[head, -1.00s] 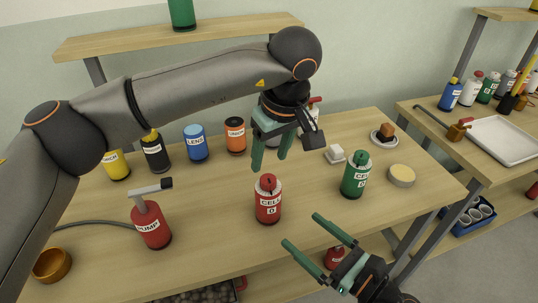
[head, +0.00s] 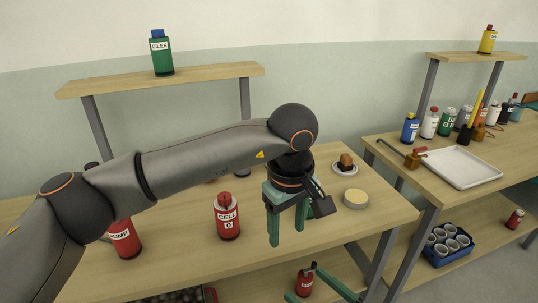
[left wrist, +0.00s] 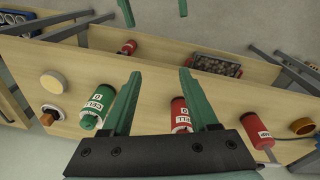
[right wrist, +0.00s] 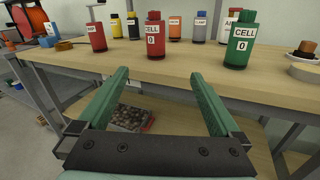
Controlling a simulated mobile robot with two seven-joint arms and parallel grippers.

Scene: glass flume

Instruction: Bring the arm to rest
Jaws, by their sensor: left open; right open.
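My left gripper (head: 286,236) is open and empty, hanging fingers down over the bench in the head view. It hides the green cell (right wrist: 240,42), which stands upright on the bench in the right wrist view and shows left of the fingers in the left wrist view (left wrist: 97,104). The red cell (head: 228,222) stands upright left of my left gripper, apart from it. My right gripper (head: 303,281) is open at the bottom edge of the head view, in front of the bench; its fingers (right wrist: 160,95) have nothing between them.
A red pump (head: 123,240) stands at the bench's left, partly behind my left arm. A cream round pad (head: 356,199) and a small dish (head: 344,169) lie on the right. A second bench with a white tray (head: 462,168) and a blue crate (head: 447,252) stands further right.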

